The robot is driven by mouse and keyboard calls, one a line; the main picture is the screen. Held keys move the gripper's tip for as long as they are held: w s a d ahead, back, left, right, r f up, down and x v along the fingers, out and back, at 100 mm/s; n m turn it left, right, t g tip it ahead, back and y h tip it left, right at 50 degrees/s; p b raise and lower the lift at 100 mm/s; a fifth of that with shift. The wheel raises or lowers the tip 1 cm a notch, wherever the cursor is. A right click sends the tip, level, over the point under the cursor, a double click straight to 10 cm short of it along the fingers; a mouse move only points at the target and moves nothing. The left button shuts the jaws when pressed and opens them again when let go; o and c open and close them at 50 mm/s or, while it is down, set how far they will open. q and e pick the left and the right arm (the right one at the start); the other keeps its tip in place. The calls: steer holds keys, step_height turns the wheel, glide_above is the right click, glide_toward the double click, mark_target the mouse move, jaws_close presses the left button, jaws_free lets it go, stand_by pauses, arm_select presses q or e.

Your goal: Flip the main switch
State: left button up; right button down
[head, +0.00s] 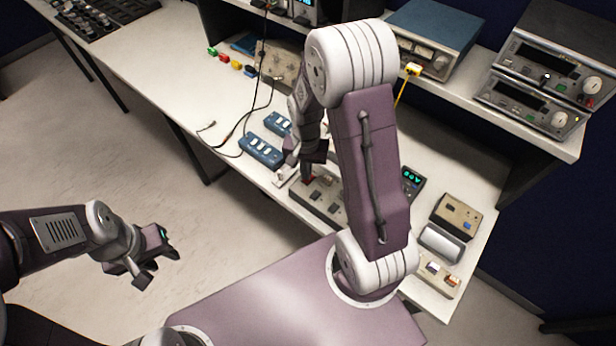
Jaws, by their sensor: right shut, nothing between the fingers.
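A beige panel box (330,206) with dark switches lies on the white bench, partly hidden behind my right arm. A small red part (308,180) shows at its far left end, close under my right gripper. I cannot tell for certain that this is the main switch. My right gripper (304,172) is shut and empty, pointing down at that end of the box; whether it touches is not clear. My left gripper (155,263) is open and empty, over the floor to the left, away from the bench.
Two blue switch boxes (261,151) and black cables lie left of the panel. A small green-lit meter (411,180), a beige box (456,215) and a grey roll-shaped item (441,243) are to the right. Instruments (540,67) stand on the raised shelf.

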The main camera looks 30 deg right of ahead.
steer(key=shift+f+b, duration=0.65)
steer(key=shift+f, duration=0.25)
stand_by(0.7)
steer(key=shift+r, duration=0.1)
step_height(320, 180, up, 7)
steer(key=p, duration=0.7)
